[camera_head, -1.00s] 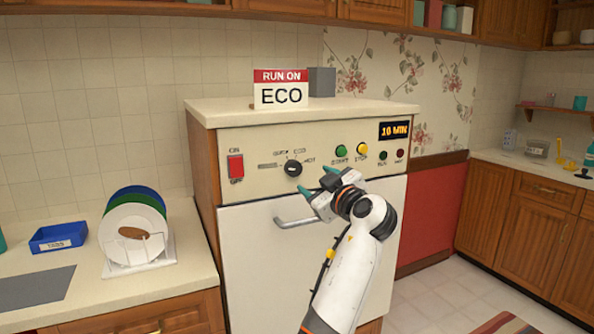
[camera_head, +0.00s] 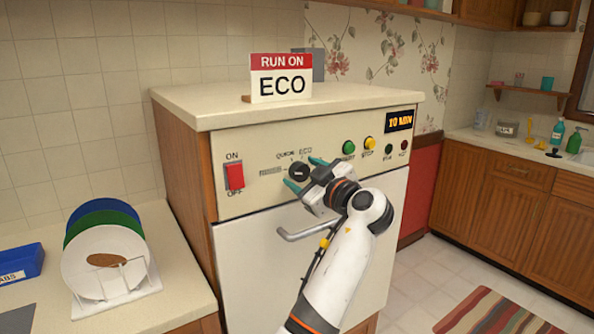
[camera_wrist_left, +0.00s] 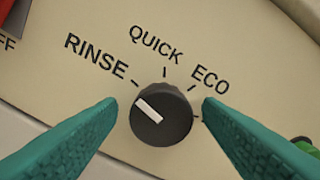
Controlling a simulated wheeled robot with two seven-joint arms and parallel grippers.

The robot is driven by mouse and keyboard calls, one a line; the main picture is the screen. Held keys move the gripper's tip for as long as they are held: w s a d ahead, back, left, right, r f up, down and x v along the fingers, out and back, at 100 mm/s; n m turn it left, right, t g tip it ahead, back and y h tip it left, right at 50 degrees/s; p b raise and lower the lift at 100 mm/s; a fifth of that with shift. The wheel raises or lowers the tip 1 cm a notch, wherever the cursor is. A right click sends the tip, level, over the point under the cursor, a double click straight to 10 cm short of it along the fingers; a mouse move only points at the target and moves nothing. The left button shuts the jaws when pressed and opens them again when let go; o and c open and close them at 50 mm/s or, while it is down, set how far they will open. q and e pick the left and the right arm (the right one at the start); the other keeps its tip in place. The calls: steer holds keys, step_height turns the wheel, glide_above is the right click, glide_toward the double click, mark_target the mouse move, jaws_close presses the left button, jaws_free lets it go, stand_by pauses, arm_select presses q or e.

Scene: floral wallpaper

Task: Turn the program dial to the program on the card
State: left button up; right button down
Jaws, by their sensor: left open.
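The black program dial (camera_head: 299,171) is on the front panel of the white appliance; it also shows in the left wrist view (camera_wrist_left: 162,118). Its white mark points up and left, toward the RINSE side, away from ECO. Labels RINSE, QUICK and ECO (camera_wrist_left: 210,80) are readable around it; a further label is hidden. The card (camera_head: 281,82) on top of the appliance reads RUN ON ECO. My left gripper (camera_head: 304,174) is open at the dial, with one teal finger on each side of it. I cannot tell whether the fingers touch it. My right gripper is out of view.
A red ON/OFF switch (camera_head: 234,176) is left of the dial. Green (camera_head: 348,147) and yellow (camera_head: 370,143) buttons and a 10 MIN display (camera_head: 399,121) are to the right. A door handle (camera_head: 300,232) sticks out below. A plate rack (camera_head: 125,300) stands on the left counter.

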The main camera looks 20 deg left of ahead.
arm_select(q)
steer(key=shift+d, duration=0.15)
steer(key=shift+c, duration=0.6)
steer(key=c, duration=0.8)
steer(key=shift+c, duration=0.2)
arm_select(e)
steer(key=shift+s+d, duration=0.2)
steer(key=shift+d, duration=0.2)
